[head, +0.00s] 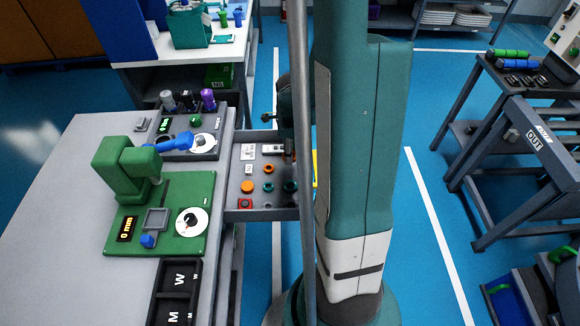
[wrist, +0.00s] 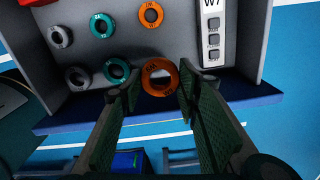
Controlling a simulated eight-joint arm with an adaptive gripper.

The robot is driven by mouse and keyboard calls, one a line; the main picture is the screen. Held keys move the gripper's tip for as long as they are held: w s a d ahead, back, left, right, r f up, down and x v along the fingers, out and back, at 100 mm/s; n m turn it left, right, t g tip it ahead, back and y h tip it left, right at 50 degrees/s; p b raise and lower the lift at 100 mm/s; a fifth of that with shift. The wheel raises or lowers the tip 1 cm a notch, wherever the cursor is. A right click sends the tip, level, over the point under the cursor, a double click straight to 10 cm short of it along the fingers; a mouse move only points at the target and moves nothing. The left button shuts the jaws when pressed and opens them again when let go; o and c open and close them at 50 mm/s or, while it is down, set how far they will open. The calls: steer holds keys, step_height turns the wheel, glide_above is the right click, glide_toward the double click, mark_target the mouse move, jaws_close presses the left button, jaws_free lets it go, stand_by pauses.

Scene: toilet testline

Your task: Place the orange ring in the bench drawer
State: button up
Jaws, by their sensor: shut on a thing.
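The orange ring (wrist: 160,77) is between the fingertips of my gripper (wrist: 155,81) in the wrist view, and the gripper is shut on it. The ring overlaps the edge of the open bench drawer (wrist: 245,93) in that view; its height above the drawer floor is hard to tell. The drawer (head: 262,214) is pulled out from the bench in the head view. A second orange ring (wrist: 151,14) lies inside the drawer. In the head view, my arm and a pole hide most of the gripper.
Teal rings (wrist: 102,25) and grey rings (wrist: 60,36) lie in the drawer, one teal ring close to my left finger. A white strip (wrist: 213,32) with small grey pieces is at the right. The bench (head: 70,200) carries a green measuring device (head: 125,165).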

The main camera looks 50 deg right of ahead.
mark_target(290, 170)
steer(key=shift+f+b, duration=0.3)
steer(key=shift+f, duration=1.35)
steer(key=shift+f, duration=0.1)
steer(key=shift+f+b, duration=0.6)
steer(key=shift+f, duration=1.3)
steer(key=shift+f, duration=0.2)
steer(key=o, duration=0.8)
steer(key=shift+r, duration=0.25)
steer(key=shift+r+p, duration=1.7)
steer(key=shift+r, duration=4.25)
